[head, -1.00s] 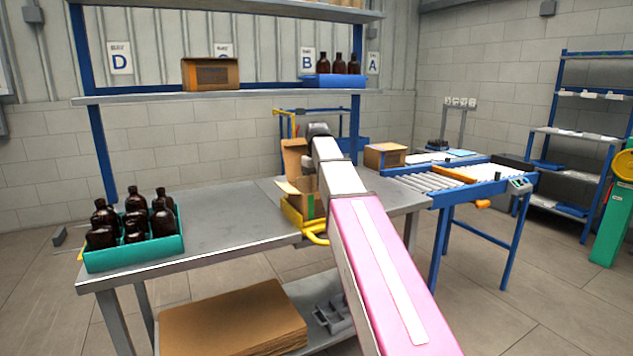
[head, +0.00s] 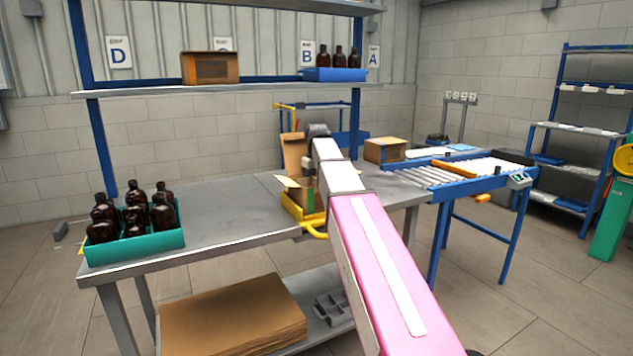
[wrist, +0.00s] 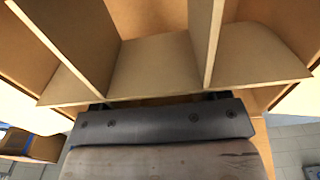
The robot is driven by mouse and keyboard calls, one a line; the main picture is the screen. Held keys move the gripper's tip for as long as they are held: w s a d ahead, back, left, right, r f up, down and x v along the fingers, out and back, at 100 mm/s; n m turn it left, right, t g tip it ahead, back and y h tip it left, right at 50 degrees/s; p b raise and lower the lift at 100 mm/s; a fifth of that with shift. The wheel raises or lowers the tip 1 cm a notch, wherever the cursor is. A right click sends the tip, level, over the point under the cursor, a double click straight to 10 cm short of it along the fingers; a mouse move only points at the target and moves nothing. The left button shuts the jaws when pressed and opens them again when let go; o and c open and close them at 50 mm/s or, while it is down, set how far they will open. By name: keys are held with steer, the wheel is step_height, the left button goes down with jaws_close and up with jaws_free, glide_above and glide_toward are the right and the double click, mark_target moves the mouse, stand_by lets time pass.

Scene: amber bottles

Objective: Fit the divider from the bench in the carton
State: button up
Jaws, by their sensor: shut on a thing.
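The carton (head: 293,152) stands open on the bench, its flaps spread, in a yellow holder (head: 298,215). My gripper is over the carton, mostly hidden behind my arm in the head view. In the wrist view my gripper (wrist: 160,108) is shut on the cardboard divider (wrist: 153,68), whose crossed panels fill the upper middle. Carton walls (wrist: 298,25) show around the divider, and pale flaps show at both sides. The divider is at the carton's opening; how deep it sits is hidden.
A teal tray (head: 135,250) of several amber bottles (head: 162,212) stands at the bench's left end. The bench middle (head: 230,220) is clear. A shelf (head: 150,93) runs above the bench. A roller conveyor (head: 440,175) with a brown box (head: 384,150) stands to the right.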

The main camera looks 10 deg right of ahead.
steer(key=shift+f, duration=0.45)
steer(key=o, duration=1.1)
